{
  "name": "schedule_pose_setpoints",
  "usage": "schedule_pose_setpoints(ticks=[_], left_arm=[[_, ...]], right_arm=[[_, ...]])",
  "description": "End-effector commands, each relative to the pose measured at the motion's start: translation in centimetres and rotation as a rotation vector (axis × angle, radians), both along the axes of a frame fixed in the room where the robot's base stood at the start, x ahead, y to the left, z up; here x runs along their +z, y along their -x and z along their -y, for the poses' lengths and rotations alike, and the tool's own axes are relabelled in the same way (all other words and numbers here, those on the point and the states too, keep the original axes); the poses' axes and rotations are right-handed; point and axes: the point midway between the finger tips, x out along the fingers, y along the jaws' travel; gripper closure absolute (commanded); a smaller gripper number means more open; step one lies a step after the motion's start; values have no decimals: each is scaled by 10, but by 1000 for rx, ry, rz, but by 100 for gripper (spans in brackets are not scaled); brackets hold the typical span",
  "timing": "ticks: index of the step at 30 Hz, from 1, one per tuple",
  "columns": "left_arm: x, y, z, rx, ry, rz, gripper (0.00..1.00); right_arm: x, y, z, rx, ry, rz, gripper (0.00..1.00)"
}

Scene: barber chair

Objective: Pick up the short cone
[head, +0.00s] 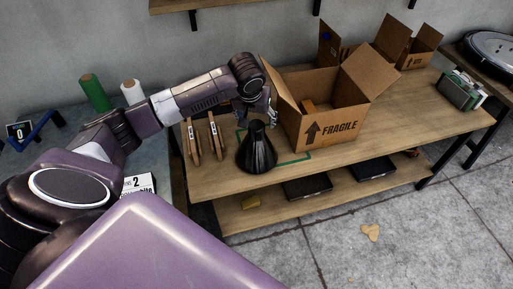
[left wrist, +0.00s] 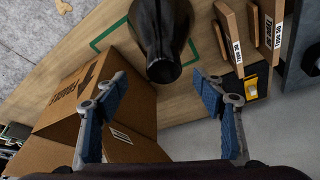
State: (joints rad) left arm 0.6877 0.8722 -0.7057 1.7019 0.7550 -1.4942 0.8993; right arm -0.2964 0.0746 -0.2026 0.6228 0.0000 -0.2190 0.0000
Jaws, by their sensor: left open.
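The short cone (head: 257,150) is black and stands upright on the wooden table, at the front edge of a green outline. In the left wrist view the cone (left wrist: 161,38) shows at the top middle, with its narrow open top toward the camera. My left gripper (head: 268,108) is just behind the cone, beside the fragile box. Its blue fingers (left wrist: 164,92) are spread wide in the left wrist view, with nothing between the tips and the cone beyond them. My right gripper is not seen.
The open cardboard box marked FRAGILE (head: 335,119) stands close right of the cone. The wooden table (head: 385,152) is clear in front of the box. A lower shelf (head: 262,215) holds dark flat items.

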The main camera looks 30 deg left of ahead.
Motion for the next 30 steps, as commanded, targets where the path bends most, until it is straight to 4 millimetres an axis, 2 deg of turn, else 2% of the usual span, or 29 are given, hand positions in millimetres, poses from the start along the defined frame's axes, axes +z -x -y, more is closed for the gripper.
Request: schedule_pose_setpoints(ticks=[2, 5, 16, 21, 30], left_arm=[[3, -3, -7, 22, -1, 2, 37], [-4, -7, -10, 29, 2, 0, 37], [-46, -19, -14, 27, 1, -1, 37], [-64, -26, -16, 25, 1, 2, 37], [-68, -27, -17, 24, 1, 4, 37]], right_arm=[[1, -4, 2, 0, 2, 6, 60], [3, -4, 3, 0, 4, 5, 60], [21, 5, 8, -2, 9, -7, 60], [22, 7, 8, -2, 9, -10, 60], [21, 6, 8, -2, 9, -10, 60]])
